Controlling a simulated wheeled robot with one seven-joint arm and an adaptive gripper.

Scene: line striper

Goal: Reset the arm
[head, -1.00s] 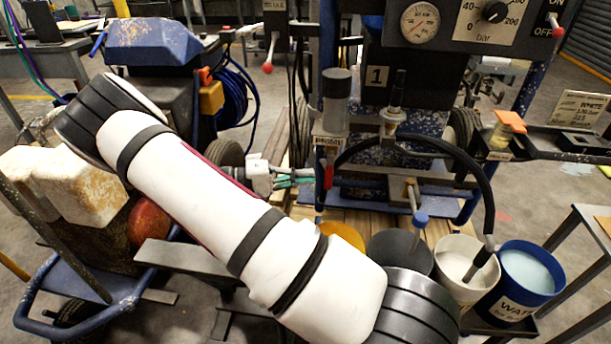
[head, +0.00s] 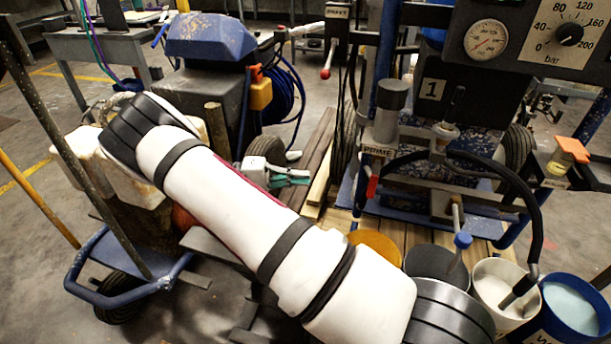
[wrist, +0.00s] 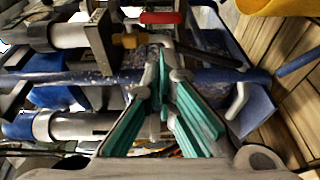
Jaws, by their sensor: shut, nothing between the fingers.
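My gripper (head: 292,178), with teal finger pads, is left of the striping machine in the head view. In the wrist view my gripper (wrist: 165,72) points at the machine's pipes and frame, its fingers close together and nothing held. My white arm crosses the middle of the head view. The block labelled PRIME (head: 378,151) with a red lever (head: 372,186) is right of the gripper. A red handle (wrist: 161,17) shows beyond the fingertips in the wrist view. I cannot tell exactly how much gap there is to the machine.
Yellow (head: 376,242), dark (head: 436,262), white (head: 497,290) and blue (head: 575,308) buckets stand at the lower right. A black hose (head: 525,200) bends into the white one. A blue-topped machine (head: 212,38) stands behind; a blue-framed cart (head: 127,262) is left. Bare floor (head: 45,300) shows lower left.

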